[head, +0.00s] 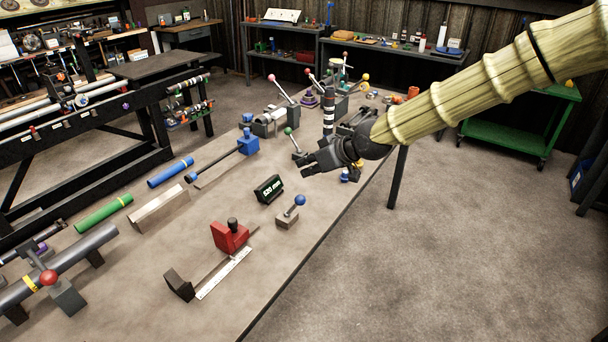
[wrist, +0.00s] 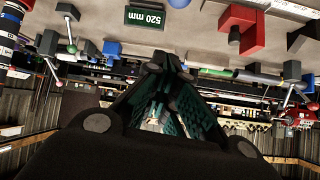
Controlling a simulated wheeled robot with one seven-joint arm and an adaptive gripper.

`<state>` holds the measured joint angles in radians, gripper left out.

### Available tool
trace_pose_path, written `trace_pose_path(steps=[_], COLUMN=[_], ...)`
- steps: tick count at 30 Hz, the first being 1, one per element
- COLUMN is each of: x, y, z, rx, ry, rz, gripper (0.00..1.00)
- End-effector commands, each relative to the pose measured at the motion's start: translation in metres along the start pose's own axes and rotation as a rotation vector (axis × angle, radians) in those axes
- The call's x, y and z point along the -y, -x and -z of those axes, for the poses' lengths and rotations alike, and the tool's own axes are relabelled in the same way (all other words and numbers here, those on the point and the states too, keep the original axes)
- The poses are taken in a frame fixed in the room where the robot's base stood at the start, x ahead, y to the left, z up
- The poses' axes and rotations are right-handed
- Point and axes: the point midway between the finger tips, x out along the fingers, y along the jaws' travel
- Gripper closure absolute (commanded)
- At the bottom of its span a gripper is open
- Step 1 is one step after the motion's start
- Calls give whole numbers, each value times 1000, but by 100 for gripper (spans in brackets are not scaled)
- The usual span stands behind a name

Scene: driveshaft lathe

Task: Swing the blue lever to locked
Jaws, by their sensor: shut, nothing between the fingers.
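The blue-knobbed lever (head: 299,201) stands on a small grey block (head: 287,219) on the bench, right of the 520 mm display (head: 269,189). Its thin handle leans up and to the right in the head view. In the wrist view, a blue ball that looks like its knob (wrist: 179,3) is cut by the top edge. My gripper (head: 307,166) is shut and empty, above the bench beyond the lever and clear of it. Its fingertips meet in the wrist view (wrist: 166,62). The lever's locked mark cannot be made out.
A red block (head: 230,237) on a ruled slide stands nearer. A green-knobbed lever (head: 289,132) stands left of my gripper, and a black-and-white striped post (head: 328,112) behind it. A small blue item (head: 346,177) shows just below my gripper. The bench's right front edge is clear.

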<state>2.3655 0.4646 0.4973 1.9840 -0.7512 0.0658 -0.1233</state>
Motion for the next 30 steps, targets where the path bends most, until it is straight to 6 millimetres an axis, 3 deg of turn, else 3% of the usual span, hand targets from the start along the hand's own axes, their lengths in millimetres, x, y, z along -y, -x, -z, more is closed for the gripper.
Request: trace_pose_path(steps=[21, 30], x=[2, 1], y=[-92, -78], z=[0, -31], rx=[2, 2], ry=[-2, -2], rz=[2, 1], gripper=[100, 100])
